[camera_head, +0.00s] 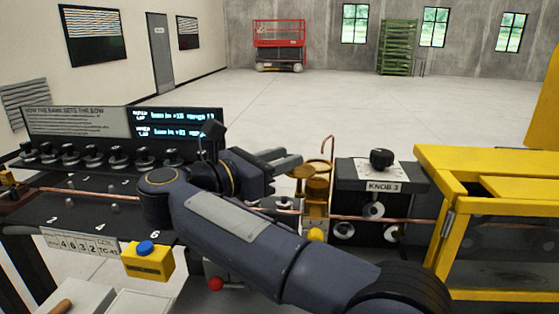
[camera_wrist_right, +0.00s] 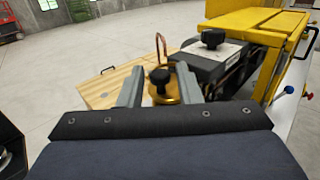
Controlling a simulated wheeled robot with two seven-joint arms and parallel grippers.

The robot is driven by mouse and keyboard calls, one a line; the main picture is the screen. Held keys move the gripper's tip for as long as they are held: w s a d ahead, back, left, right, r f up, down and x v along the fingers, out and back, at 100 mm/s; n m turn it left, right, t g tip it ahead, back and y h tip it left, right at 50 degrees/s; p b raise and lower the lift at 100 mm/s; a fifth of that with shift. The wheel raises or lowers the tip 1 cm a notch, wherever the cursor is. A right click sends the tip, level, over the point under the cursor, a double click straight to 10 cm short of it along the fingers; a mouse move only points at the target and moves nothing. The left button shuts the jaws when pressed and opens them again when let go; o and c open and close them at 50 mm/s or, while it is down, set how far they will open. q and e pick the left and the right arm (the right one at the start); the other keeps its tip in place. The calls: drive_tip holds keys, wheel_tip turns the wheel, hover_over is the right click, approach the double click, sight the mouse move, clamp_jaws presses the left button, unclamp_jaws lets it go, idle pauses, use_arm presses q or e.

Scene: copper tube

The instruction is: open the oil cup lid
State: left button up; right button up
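The brass oil cup (camera_head: 318,186) stands left of the KNOB 3 box in the head view, with round brass parts at its top. In the right wrist view a black knob (camera_wrist_right: 160,77) sits over a round brass part (camera_wrist_right: 184,84), seemingly the cup's top. My right gripper (camera_head: 284,160) is just left of the cup in the head view. Its two fingers (camera_wrist_right: 158,73) are apart, with the knob between them in the picture. I cannot tell whether they touch it. My arm hides part of the bench. My left gripper is not in view.
The KNOB 3 box (camera_head: 380,175) stands close right of the cup, beside a yellow frame (camera_head: 480,160). A thin copper tube (camera_head: 85,191) runs along the bench. A copper loop (camera_head: 331,147) rises behind the cup. A display panel (camera_head: 75,124) stands at left.

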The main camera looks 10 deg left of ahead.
drive_tip(key=shift+o, duration=0.8)
drive_tip(key=shift+f, duration=0.1)
drive_tip(key=b+v, duration=0.1)
drive_tip(key=v, duration=0.7)
drive_tip(key=shift+w, duration=0.1)
